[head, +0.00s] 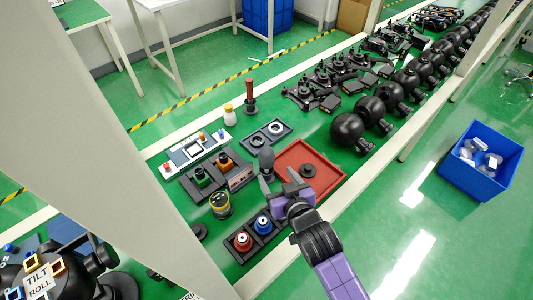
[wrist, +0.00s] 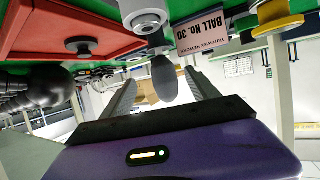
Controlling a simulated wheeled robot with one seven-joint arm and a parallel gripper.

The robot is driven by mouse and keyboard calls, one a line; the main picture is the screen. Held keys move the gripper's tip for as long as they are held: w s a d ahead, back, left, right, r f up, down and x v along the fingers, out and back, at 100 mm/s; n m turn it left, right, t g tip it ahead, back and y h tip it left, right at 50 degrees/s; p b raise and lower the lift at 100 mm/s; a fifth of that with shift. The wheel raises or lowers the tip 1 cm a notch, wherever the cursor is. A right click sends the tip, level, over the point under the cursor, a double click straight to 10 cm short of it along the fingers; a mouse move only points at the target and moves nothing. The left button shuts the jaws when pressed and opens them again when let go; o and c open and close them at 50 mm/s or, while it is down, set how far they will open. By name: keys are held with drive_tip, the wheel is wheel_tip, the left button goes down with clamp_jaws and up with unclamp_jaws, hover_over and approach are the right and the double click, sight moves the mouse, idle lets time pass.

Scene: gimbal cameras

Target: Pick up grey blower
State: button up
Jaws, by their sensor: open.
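The grey blower (head: 266,160) is a dark grey bulb standing upright on the green bench, at the left edge of the red tray (head: 335,176). In the wrist view, the blower (wrist: 165,78) appears upside down, in the gap between my two fingers. My gripper (head: 279,182) is open and empty, with its fingers pointing towards the blower from the near side. The wrist view also shows my gripper (wrist: 161,80), with a finger to each side of the bulb. No contact shows, and I cannot tell whether the fingertips reach around it. The blower's lower part is partly hidden in the head view.
A black disc (head: 308,170) lies in the red tray. A black holder with red (head: 243,241) and blue (head: 263,224) parts is close to my gripper. Several black ball gimbals line the bench behind.

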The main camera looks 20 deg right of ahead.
sight(269, 165)
drive_tip(key=x, duration=0.3)
drive_tip(key=shift+w+r, duration=0.2)
drive_tip(key=shift+r, duration=0.1)
drive_tip(key=x, duration=0.1)
drive_tip(key=p+x, duration=0.1)
drive_tip(key=x, duration=0.2)
drive_tip(key=shift+w+a+r, duration=0.15)
drive_tip(key=shift+r, duration=0.15)
drive_tip(key=shift+w+f+p, duration=0.25)
drive_tip(key=shift+w+p, duration=0.05)
drive_tip(key=shift+w, duration=0.2)
drive_tip(key=shift+c, duration=0.4)
clamp_jaws()
